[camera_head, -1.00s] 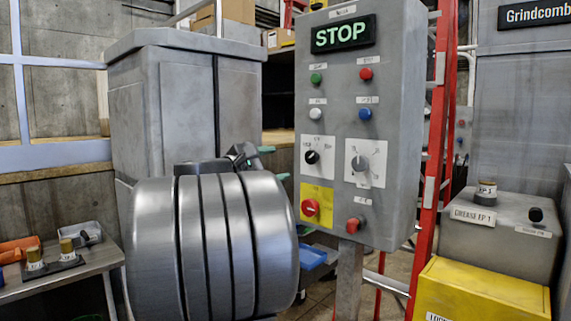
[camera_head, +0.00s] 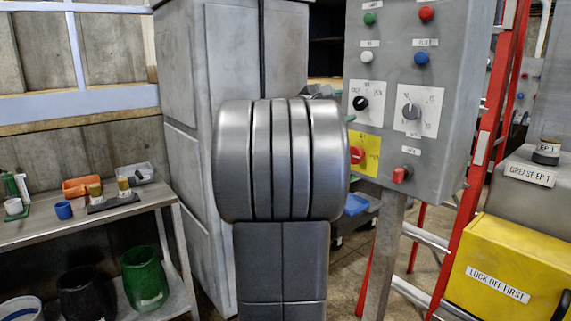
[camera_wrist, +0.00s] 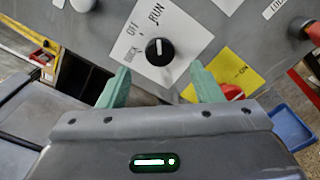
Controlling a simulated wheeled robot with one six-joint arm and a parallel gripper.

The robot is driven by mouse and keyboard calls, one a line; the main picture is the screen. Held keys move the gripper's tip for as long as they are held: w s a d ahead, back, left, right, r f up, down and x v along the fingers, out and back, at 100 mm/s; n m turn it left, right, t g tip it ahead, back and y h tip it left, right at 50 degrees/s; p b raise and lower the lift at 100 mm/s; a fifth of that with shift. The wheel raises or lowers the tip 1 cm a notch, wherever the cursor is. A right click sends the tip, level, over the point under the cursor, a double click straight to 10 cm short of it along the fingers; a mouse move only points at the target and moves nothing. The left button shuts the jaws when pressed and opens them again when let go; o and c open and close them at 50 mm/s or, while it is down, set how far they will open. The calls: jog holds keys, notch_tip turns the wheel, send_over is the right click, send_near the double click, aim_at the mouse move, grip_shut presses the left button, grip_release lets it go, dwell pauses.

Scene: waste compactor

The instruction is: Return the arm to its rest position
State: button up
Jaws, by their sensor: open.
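My gripper (camera_wrist: 159,68) is open and empty in the wrist view, its two green fingers apart in front of the grey control panel (camera_wrist: 100,25). A black selector knob (camera_wrist: 158,51) on a white plate marked RUN and OFF shows between and beyond the fingertips. I cannot tell whether the fingers touch anything. In the head view my arm (camera_head: 283,160) stands in the middle and hides most of the gripper. The control panel (camera_head: 450,120) is just to the right of the arm, and the black knob (camera_head: 361,103) shows there too.
A red ladder (camera_head: 487,140) and a yellow box (camera_head: 505,270) marked LOCK OFF FIRST stand at the right. A metal bench (camera_head: 60,232) with small items is at the left, a green bin (camera_head: 145,278) below it. A tall grey cabinet (camera_head: 195,150) stands behind my arm.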

aim_at(358, 104)
jog(key=x, duration=0.6)
jog(key=shift+w+d, duration=0.1)
jog(key=shift+d, duration=0.05)
jog(key=shift+a, duration=0.2)
